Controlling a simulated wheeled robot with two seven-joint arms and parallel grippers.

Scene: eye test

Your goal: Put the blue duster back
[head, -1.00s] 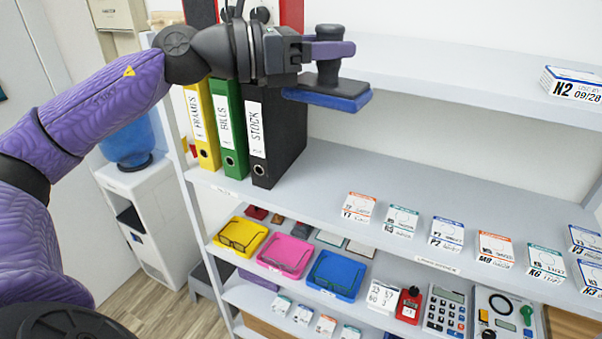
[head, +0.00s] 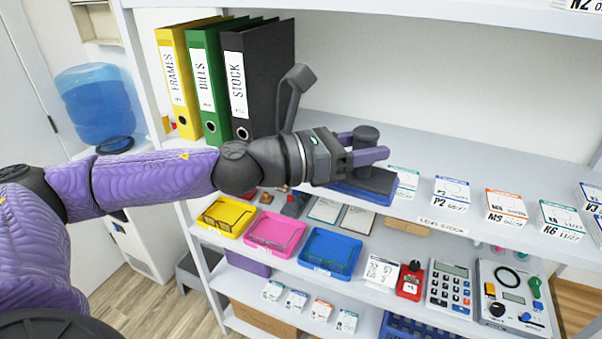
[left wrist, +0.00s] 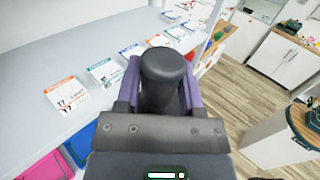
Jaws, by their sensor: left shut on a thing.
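The blue duster (head: 358,193) has a flat dark block with a blue underside and a dark upright knob. My left gripper (head: 368,147) is shut on the knob, its two purple fingers on either side. The duster is level in the head view, around the height of the middle shelf's front edge (head: 440,226). I cannot tell whether it touches the shelf. In the left wrist view the dark knob (left wrist: 163,75) sits between the purple fingers and the pad is hidden below. My right gripper is in neither view.
Yellow, green and black binders (head: 261,80) stand at the middle shelf's left end. Several small cards (head: 451,192) stand along this shelf to the right. Below are yellow, pink and blue trays (head: 330,251), a calculator (head: 451,288) and a tester (head: 515,300). Bare shelf lies behind the duster.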

